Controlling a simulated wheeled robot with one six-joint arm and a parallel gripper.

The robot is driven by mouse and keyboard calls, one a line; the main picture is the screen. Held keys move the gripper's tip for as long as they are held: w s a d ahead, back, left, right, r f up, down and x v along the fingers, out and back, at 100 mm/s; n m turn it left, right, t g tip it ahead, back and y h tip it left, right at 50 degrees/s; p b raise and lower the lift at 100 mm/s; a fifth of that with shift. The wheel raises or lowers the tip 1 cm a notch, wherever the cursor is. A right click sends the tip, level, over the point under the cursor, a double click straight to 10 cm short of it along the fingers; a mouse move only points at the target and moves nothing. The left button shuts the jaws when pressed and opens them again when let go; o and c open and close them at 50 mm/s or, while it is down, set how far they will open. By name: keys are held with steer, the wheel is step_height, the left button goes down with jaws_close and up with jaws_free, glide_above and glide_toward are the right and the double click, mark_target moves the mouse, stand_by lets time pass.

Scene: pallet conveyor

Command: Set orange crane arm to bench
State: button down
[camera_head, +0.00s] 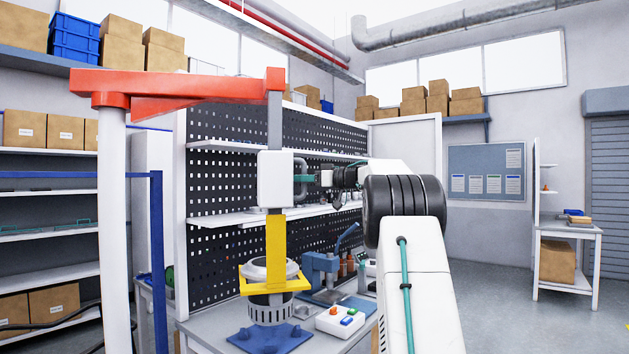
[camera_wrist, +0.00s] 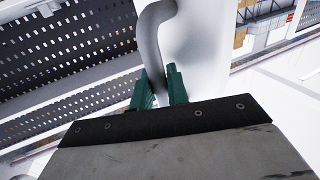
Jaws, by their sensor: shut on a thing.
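The orange crane arm (camera_head: 190,88) reaches right from a white post (camera_head: 115,220) in the head view. A grey bar hangs from its end, with a white box (camera_head: 270,180) and a yellow fork (camera_head: 276,255) below. The fork is around or in front of a round white-and-dark part (camera_head: 268,306) above a blue base (camera_head: 270,340) on the bench (camera_head: 205,325). I cannot tell whether the fork bears it. My gripper (camera_head: 312,178) is shut on the box's grey handle (camera_head: 301,168). The wrist view shows green fingers (camera_wrist: 160,90) either side of the handle (camera_wrist: 152,35).
A black perforated panel (camera_head: 225,240) with shelves stands behind the bench. A blue press (camera_head: 320,270) and a button box (camera_head: 340,321) stand on the bench, right of the base. A blue frame (camera_head: 156,250) stands near the post. The floor at right (camera_head: 490,310) is clear.

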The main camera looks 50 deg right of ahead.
steer(key=shift+w+d, duration=0.2)
steer(key=shift+d, duration=0.05)
steer(key=c, duration=1.4)
jaws_free()
steer(key=shift+c, duration=0.2)
steer(key=v, duration=0.8)
steer(key=shift+w, duration=0.1)
